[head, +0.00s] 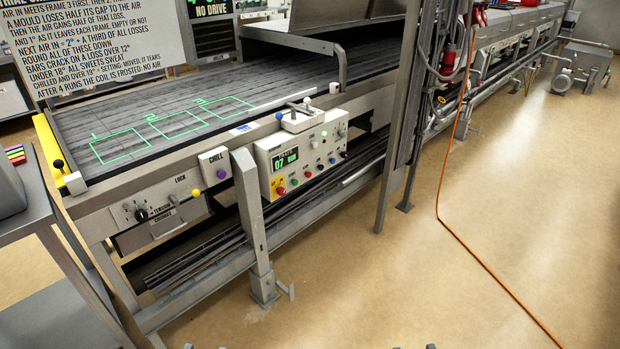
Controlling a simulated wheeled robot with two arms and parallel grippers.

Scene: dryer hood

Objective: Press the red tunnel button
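A control box (298,155) with a lit green display reading 07 is mounted on the front rail of the conveyor. A red button (281,191) on a yellow base sits at its lower left corner. No label reading tunnel is legible beside it. A red part (448,60) also shows by the grey post; I cannot tell what it is. Only the fingertips of my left gripper (205,347) and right gripper (413,347) show at the bottom edge, apart and with nothing visible between them. Both are well below and away from the box.
An orange cable (480,262) crosses the floor.

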